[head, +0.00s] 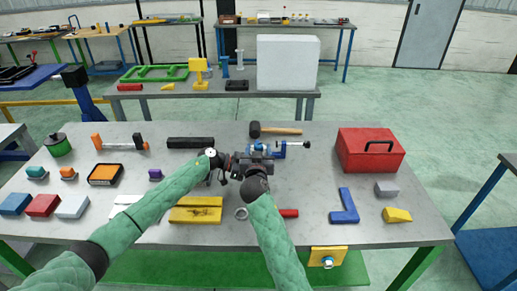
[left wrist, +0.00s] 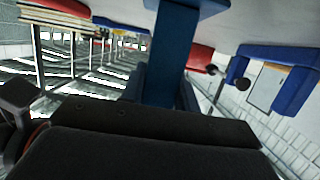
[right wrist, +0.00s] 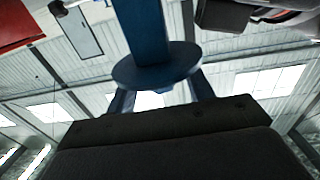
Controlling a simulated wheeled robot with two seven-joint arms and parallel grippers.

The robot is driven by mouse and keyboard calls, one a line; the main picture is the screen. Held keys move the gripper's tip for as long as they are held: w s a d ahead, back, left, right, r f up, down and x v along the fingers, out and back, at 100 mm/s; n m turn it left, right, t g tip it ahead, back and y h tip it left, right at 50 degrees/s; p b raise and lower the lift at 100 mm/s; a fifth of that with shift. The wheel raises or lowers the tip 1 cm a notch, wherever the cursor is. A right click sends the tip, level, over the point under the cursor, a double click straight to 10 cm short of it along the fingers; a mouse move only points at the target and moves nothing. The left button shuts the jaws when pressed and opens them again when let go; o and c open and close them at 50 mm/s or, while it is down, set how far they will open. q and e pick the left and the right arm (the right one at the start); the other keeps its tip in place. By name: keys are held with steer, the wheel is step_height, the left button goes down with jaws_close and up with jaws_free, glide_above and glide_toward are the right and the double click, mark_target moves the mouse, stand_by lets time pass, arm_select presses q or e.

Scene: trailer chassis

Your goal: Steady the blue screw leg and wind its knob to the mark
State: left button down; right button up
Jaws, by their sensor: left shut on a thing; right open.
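The blue screw leg (head: 281,149) lies across the middle of the workbench, with a pale knob or handle end (head: 306,145) on its right. My left gripper (head: 243,157) is at the leg's left part. In the left wrist view the blue leg (left wrist: 172,55) runs between its fingers, and it is shut on it. My right gripper (head: 262,154) is close beside the left one. In the right wrist view a blue shaft with a round flange (right wrist: 155,66) stands just ahead of its open fingers. The mark cannot be made out, and the grippers hide part of the leg.
A mallet (head: 275,129) lies just behind the leg. A red toolbox (head: 369,150) stands to the right. A blue angle piece (head: 344,206), a yellow plate (head: 196,210) and a red-handled tool (head: 288,213) lie in front. A black bar (head: 190,142) lies at the back left.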

steer(key=s, duration=0.6)
steer(key=shift+a, duration=0.15)
